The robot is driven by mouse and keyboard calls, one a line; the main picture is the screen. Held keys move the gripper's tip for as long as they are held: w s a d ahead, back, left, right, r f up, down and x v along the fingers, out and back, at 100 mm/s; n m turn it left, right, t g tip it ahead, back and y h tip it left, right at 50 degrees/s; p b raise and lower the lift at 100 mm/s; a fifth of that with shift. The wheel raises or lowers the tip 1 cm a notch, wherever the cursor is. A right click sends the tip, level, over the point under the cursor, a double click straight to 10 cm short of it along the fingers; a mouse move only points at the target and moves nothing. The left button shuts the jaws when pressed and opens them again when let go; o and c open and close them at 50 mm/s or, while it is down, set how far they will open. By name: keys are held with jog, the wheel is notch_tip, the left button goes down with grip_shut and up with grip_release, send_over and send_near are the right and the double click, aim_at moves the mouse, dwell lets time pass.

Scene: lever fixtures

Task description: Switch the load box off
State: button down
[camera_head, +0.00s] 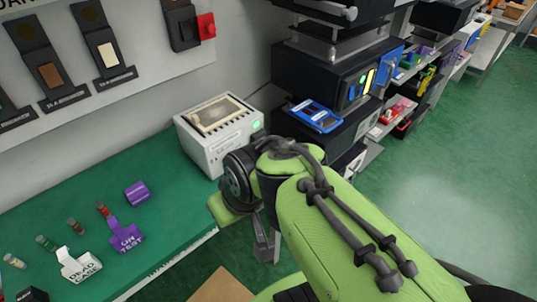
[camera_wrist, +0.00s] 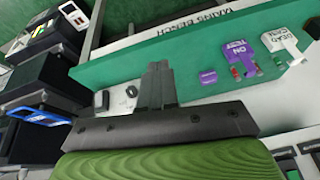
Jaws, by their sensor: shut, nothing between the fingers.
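No label reading load box is legible. A white vented box (camera_head: 218,130) with a lit green button or lamp (camera_head: 256,124) stands at the bench's right end; I cannot tell whether it is the load box. In the wrist view my gripper (camera_wrist: 158,70) is shut and empty.
The green bench (camera_head: 165,175) holds a purple block (camera_head: 137,193), a purple "ON TEST" tag (camera_head: 124,236), a white "DEAD CASE" tag (camera_head: 80,265) and several small cylinders. Black equipment (camera_head: 325,80) with a blue device (camera_head: 316,116) stands right of the white box. Green floor (camera_head: 450,170) is open at right.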

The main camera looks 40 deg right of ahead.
jog(key=w+d+f+m+t+y+b, duration=0.1)
jog(key=w+d+f+m+y+b, duration=0.1)
jog(key=w+d+f+m, duration=0.25)
jog(key=w+d+f+m+t+y+b, duration=0.1)
jog(key=w+d+f+m+y+b, duration=0.15)
jog(key=w+d+f, duration=0.4)
jog(key=s+d+f+m+t+h+b, duration=0.1)
jog(key=s+d+m+t+h, duration=0.1)
jog(key=d+m+t, duration=0.2)
jog(key=s+d+f+m+t+h+b, duration=0.1)
jog(key=d+m+t, duration=0.4)
jog(key=d, duration=0.6)
jog(key=s+f+t+h, duration=0.1)
jog(key=s, duration=0.1)
jog(key=shift+s+d+m+b, duration=0.3)
jog(key=shift+s+b, duration=0.05)
jog(key=shift+f, duration=0.1)
jog(key=w, duration=0.4)
jog(key=w+f+b, duration=0.1)
jog(key=w, duration=0.4)
jog(key=w+b, duration=0.1)
jog(key=w, duration=0.4)
jog(key=shift+a+f, duration=0.3)
jog(key=shift+f, duration=0.05)
